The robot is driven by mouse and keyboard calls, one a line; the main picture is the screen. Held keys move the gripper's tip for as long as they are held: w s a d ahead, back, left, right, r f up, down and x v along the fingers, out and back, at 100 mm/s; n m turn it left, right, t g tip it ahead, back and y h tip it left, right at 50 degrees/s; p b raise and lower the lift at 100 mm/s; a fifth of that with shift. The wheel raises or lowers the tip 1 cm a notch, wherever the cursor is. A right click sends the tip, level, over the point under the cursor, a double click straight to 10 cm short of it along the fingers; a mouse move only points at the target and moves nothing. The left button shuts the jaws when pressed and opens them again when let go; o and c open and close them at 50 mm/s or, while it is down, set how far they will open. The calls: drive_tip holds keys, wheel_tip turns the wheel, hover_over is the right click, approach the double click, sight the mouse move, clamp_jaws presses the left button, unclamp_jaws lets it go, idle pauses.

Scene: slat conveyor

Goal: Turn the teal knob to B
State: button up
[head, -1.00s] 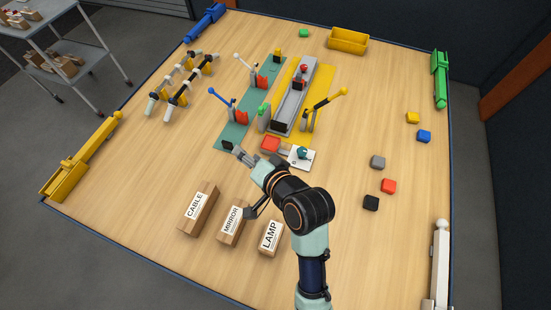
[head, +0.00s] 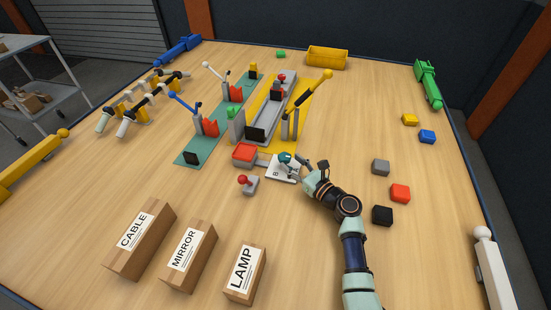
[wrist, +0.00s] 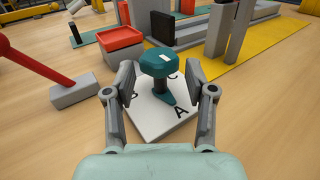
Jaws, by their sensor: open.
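The teal knob (wrist: 160,64) stands on a white plate (wrist: 142,122) with black letters. In the wrist view A shows at the near right and C at the far right; a letter at the left is partly hidden by a finger. My gripper (wrist: 160,83) is open, with one finger on each side of the knob and gaps between them and it. A pale mark on the knob's top shows, but which letter it points to I cannot tell. In the head view my gripper (head: 301,164) is at the right side of the knob (head: 285,158) and the white plate (head: 278,175).
A red-topped box (head: 245,152) stands just left of the plate, and a red-knobbed lever (head: 247,184) stands on a grey base nearer. A yellow-handled lever (head: 308,95) rises behind. Labelled cartons (head: 190,255) stand in front. Coloured blocks (head: 400,193) lie to the right.

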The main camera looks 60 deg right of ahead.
sight(280, 154)
drive_tip(key=b+x, duration=0.3)
drive_tip(key=x, duration=0.3)
drive_tip(key=shift+f, duration=0.15)
drive_tip(key=shift+w+d, duration=0.15)
drive_tip(key=shift+w, duration=0.2)
drive_tip(key=c, duration=0.8)
drive_tip(key=shift+w+r, duration=0.1)
drive_tip(key=shift+r, duration=0.15)
drive_tip(key=shift+c, duration=0.9)
